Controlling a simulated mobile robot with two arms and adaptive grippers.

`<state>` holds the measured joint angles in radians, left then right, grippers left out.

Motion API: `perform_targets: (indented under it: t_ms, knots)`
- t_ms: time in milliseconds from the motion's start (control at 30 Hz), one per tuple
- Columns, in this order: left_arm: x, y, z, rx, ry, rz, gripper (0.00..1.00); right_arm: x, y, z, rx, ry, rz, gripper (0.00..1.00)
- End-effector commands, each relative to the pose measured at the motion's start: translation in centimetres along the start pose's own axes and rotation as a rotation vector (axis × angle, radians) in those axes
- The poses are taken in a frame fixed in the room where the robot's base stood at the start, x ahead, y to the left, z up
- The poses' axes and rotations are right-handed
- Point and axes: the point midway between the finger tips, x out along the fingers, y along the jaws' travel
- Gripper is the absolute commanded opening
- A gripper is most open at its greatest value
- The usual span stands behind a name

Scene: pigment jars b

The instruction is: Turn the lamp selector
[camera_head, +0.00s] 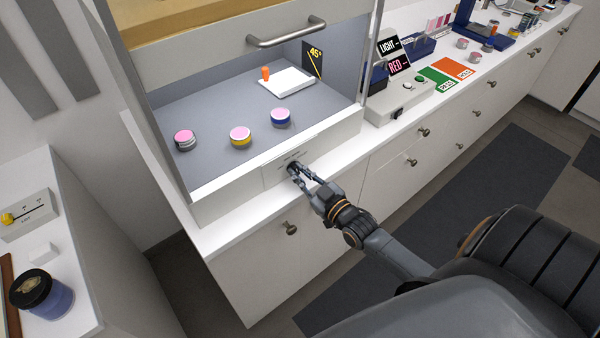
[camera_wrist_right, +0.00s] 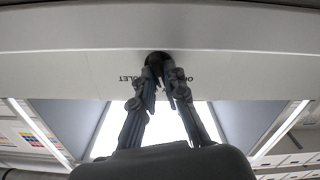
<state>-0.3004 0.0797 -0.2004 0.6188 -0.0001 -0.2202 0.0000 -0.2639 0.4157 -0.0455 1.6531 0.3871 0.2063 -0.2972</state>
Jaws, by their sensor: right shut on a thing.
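The lamp selector (camera_wrist_right: 158,58) is a small dark knob on the white front panel (camera_head: 270,176) of the light booth. In the head view my gripper covers most of it. My right gripper (camera_head: 295,174) reaches the panel from the lower right and is shut on the knob. In the right wrist view both fingers of the gripper (camera_wrist_right: 164,72) meet at the knob. Printed lettering around it is partly hidden; "OLET" shows upside down or in part. Which mark the knob points to cannot be told. My left gripper is not in view.
The booth's sash handle (camera_head: 286,33) is above. Drawer knobs (camera_head: 290,228) stick out below the counter.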

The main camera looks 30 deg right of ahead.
Motion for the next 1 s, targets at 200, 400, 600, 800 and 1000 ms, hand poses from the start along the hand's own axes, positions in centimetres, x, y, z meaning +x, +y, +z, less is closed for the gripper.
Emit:
perform_targets:
  t_ms: [200, 400, 600, 800, 1000]
  knots:
    - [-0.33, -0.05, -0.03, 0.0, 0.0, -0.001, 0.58, 0.01, 0.03, -0.01, 0.116, -0.002, -0.001, 0.0]
    - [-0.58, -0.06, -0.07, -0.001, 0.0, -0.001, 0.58, 0.01, 0.15, -0.01, 0.275, -0.001, -0.001, 0.0]
    - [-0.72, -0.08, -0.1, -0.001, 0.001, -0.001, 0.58, 0.02, 0.19, 0.02, 0.429, -0.001, -0.001, 0.0]
    - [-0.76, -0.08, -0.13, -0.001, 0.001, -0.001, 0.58, 0.02, 0.21, 0.07, 0.55, -0.001, -0.001, 0.0]
    - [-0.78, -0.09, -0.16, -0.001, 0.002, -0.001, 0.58, 0.02, 0.26, 0.09, 0.625, 0.0, 0.0, 0.0]
